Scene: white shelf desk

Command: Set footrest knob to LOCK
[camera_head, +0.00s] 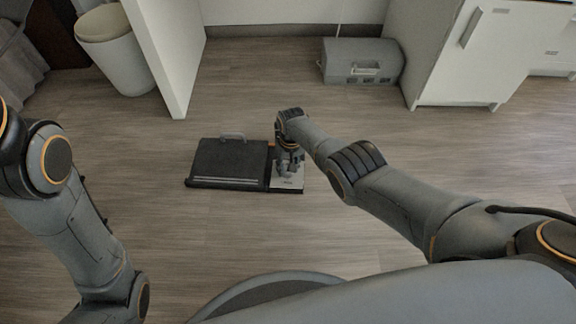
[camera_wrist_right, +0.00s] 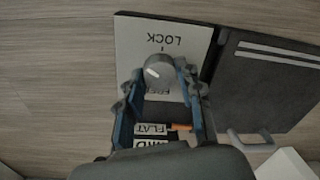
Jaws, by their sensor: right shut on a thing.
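The footrest (camera_head: 228,160) is a dark flat board with a grey handle, lying on the floor. A light label panel (camera_head: 287,185) runs along its right side. In the right wrist view, the round grey knob (camera_wrist_right: 160,67) sits on this panel (camera_wrist_right: 133,42). LOCK is printed upside down above the knob; a partly hidden word, seemingly FREE, lies below it. A pale mark shows on the knob's left part. My right gripper (camera_head: 287,172) reaches down to the panel, its fingers closed on the knob's sides. My left arm shows at the left, its gripper out of view.
Farther down the panel, the word FLAT (camera_wrist_right: 150,128) and an orange pointer (camera_wrist_right: 180,127) show between the fingers. A grey toolbox (camera_head: 361,62) stands by the back wall, a white cabinet (camera_head: 450,60) at right, a bin (camera_head: 115,55) at left. Floor around the footrest is clear.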

